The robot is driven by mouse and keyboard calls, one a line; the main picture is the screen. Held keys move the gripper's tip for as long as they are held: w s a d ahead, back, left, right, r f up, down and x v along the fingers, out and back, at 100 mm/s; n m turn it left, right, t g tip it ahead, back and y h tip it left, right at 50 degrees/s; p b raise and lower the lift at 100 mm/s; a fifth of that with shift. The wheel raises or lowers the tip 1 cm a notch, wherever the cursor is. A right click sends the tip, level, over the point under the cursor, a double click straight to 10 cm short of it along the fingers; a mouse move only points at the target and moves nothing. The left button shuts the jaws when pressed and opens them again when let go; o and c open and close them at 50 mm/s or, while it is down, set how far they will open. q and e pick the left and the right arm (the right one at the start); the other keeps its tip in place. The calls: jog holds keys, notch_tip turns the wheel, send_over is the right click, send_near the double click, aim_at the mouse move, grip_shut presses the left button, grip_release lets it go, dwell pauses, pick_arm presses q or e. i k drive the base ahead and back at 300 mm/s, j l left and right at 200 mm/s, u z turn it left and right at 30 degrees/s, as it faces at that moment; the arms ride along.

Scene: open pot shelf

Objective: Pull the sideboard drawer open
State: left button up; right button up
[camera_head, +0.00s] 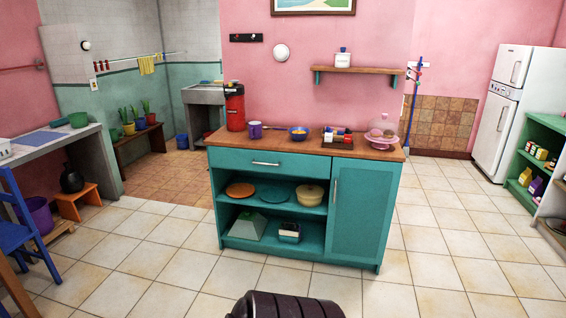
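The teal sideboard (357,218) with a wooden top stands ahead, in the middle of the head view. Its wide drawer (230,161) sits just under the top on the left side and looks shut. The drawer has a slim light-coloured bar handle (266,164) at the middle of its front. Neither of my grippers shows in this view.
A blue chair (28,222) is at left, a fridge (500,108) at right. Tiled floor (190,262) before the sideboard is clear.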

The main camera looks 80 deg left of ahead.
aim_at(307, 165)
jog(key=u, duration=2.95)
jog(key=i+l, duration=0.1)
jog(key=i, duration=1.5)
